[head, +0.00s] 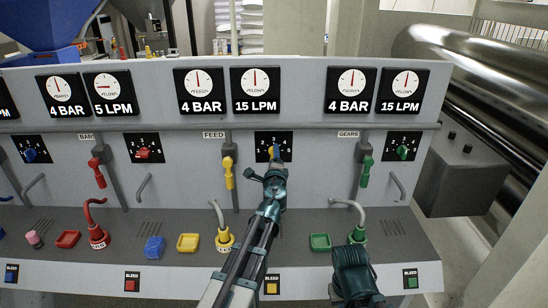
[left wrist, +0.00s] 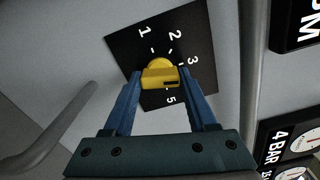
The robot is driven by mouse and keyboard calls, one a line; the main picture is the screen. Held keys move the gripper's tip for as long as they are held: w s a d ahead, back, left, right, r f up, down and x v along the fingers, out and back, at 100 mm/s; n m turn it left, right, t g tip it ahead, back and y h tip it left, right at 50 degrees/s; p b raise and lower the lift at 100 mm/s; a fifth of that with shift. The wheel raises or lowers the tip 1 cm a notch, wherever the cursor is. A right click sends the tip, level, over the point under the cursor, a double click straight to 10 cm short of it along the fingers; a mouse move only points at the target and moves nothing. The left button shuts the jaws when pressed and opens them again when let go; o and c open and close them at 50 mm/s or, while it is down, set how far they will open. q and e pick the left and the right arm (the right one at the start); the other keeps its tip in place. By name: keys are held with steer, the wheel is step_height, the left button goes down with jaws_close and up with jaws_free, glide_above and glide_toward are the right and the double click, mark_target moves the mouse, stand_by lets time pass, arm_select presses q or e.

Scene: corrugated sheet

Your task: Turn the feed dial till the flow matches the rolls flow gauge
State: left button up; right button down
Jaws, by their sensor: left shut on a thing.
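The yellow feed dial (head: 274,152) sits on a black numbered plate right of the FEED label; it also shows in the left wrist view (left wrist: 159,75). My left gripper (head: 275,169) is shut on this dial, one blue finger (left wrist: 130,100) on each side. Numbers 1, 2, 3 and 5 show around it; its exact setting is unclear. Above, the feed flow gauge (head: 256,78) is marked 15 LPM, its needle about upright. No gauge labelled rolls is readable; a cut-off LPM gauge (head: 6,100) stands at the left edge. My right gripper (head: 357,275) is low in front, its fingers hidden.
The BARS flow gauge (head: 114,88) reads 5 LPM, the GEARS one (head: 406,85) 15 LPM. A yellow lever (head: 228,172) is left of the dial, a green lever (head: 366,170) right. Hoses and trays stand on the ledge below. A grey box (head: 462,170) stands at right.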

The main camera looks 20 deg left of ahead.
arm_select(q)
steer(key=shift+n, duration=1.2)
steer(key=shift+s, duration=0.1)
steer(key=o, duration=1.4)
steer(key=shift+c, duration=0.2)
